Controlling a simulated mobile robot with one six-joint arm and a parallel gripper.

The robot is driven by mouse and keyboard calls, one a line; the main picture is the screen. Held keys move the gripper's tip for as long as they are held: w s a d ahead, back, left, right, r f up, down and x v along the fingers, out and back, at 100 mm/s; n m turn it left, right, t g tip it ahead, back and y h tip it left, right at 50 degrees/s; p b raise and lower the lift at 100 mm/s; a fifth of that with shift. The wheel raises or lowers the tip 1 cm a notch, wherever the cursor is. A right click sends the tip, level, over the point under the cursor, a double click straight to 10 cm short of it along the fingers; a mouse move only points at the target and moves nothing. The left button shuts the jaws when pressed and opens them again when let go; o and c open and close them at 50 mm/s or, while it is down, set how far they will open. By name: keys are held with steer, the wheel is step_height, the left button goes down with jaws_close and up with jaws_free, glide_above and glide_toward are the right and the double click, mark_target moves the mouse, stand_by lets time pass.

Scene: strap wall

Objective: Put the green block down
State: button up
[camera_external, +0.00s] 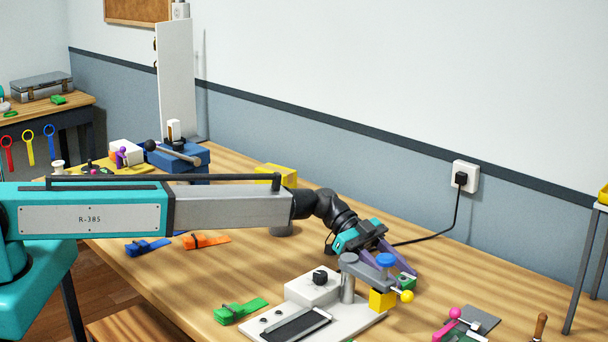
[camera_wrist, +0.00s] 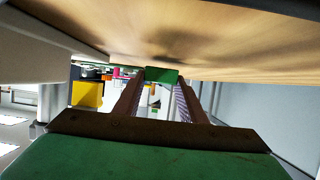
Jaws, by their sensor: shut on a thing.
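The green block (camera_external: 406,282) is between the fingertips of my gripper (camera_external: 404,268), low over the wooden table (camera_external: 440,278), just right of a grey post fixture with a blue knob. In the wrist view the green block (camera_wrist: 162,75) shows between the ends of the two fingers (camera_wrist: 158,88), close to the table surface (camera_wrist: 215,45), which fills the top of that view. My gripper is shut on it. I cannot tell whether the block touches the table. Part of the block is hidden by the fixture and fingers in the outside view.
The post fixture (camera_external: 347,284) with a yellow block (camera_external: 381,300) and yellow ball (camera_external: 407,296) stands close by on a white base. A dark plate with pink-knobbed parts (camera_external: 455,314) lies to the right. A black cable (camera_external: 445,232) runs to the wall socket (camera_external: 464,177). Bare table lies behind.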

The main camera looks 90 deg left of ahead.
steer(key=shift+f, duration=0.5)
steer(key=shift+f, duration=0.15)
steer(key=o, duration=1.3)
steer(key=shift+r, duration=0.25)
steer(key=shift+s+a, duration=0.25)
steer(key=shift+s, duration=0.05)
steer(key=b+v, duration=0.3)
steer(key=v, duration=0.7)
steer(key=shift+s+a+r, duration=0.1)
steer(key=shift+s+a, duration=0.05)
steer(key=shift+s+a+r, duration=0.2)
steer(key=shift+b, duration=0.3)
